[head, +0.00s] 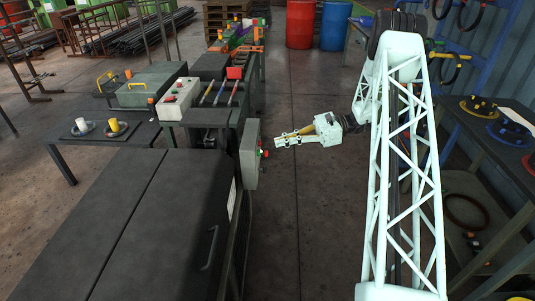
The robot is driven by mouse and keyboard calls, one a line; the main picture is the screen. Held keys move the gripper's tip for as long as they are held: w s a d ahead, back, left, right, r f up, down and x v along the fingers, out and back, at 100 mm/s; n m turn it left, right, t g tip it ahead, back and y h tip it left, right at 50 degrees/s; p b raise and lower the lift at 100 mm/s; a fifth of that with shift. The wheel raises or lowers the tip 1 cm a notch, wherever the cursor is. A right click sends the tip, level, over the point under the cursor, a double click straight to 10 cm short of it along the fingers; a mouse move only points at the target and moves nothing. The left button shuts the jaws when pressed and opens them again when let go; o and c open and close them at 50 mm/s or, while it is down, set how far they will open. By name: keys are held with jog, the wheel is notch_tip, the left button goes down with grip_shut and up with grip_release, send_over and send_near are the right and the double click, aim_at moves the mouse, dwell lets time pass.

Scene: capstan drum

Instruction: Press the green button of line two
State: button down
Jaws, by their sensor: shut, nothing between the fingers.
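A grey control box (249,155) is fixed to the right side of the near machine. Small red and green spots show on its right face, with a green button (261,153) among them. I cannot read any line label. My gripper (277,142) is shut and empty. It points left towards the box, a little to its right in the picture, with a gap between the fingertips and the buttons. Depth is hard to judge from this one view.
A pale box with red buttons (178,99) stands on the machine behind. A large dark cabinet (130,220) fills the near left. A dark bench (510,150) with coloured reels stands at right. Red (300,25) and blue (335,27) drums stand far back. The aisle floor is clear.

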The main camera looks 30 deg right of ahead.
aim_at(259, 153)
jog(key=d+f+m+t+p, duration=0.1)
jog(key=d+f+m+t, duration=0.2)
jog(key=d+f, duration=0.6)
jog(key=shift+d+f+m+t, duration=0.15)
jog(key=shift+f+m+t, duration=0.25)
jog(key=shift+f+t, duration=0.15)
jog(key=b+x, duration=0.1)
jog(key=x, duration=1.3)
jog(key=shift+s+r+b, duration=0.2)
jog(key=shift+b, duration=0.15)
